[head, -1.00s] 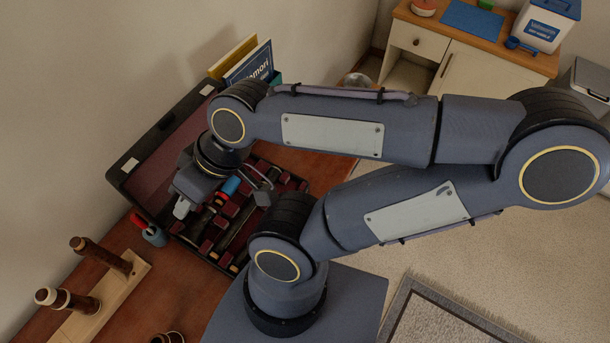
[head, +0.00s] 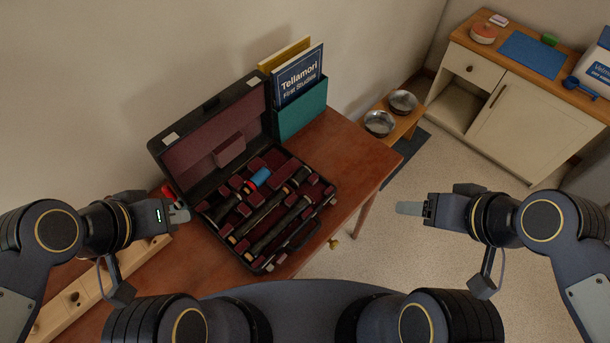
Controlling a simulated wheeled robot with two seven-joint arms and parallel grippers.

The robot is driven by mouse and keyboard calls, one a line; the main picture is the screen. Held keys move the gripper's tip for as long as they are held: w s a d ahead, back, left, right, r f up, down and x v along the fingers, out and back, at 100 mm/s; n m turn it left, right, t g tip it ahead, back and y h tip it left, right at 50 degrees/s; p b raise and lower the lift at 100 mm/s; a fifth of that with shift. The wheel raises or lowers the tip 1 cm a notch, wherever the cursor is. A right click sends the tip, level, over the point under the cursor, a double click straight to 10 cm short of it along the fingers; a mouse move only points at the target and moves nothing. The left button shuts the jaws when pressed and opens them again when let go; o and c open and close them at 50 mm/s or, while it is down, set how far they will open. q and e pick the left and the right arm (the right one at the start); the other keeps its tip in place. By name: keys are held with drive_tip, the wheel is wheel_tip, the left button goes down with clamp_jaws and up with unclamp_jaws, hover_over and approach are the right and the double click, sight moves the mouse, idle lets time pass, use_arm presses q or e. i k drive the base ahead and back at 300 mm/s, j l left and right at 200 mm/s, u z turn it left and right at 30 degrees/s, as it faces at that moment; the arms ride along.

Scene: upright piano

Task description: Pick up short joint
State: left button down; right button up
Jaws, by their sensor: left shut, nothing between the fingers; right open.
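The open black instrument case (head: 200,160) lies on the brown table, lined in dark red. Several dark joints with metal-coloured bands lie in its slots. A shorter dark joint (head: 297,180) lies towards the right back; I cannot tell for sure whether it is the short joint. Longer joints (head: 280,226) lie nearer the front. My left gripper (head: 180,215) is shut and empty, just left of the case's left edge. My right gripper (head: 408,208) is open and empty over the floor, right of the table and well apart from the case.
A blue roll (head: 259,178) lies in the case. Books (head: 299,78) in a teal holder (head: 302,110) stand behind it. A wooden stand (head: 105,282) lies at the lower left, partly behind my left arm. Two metal bowls (head: 379,122) stand on a low bench.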

sight(299, 177)
drive_tip(key=i+l, duration=0.1)
drive_tip(key=l, duration=0.35)
drive_tip(key=i+l, duration=0.1)
drive_tip(key=l, duration=0.35)
drive_tip(key=l+u, duration=0.15)
drive_tip(key=u, duration=1.8)
drive_tip(key=i+l, duration=0.05)
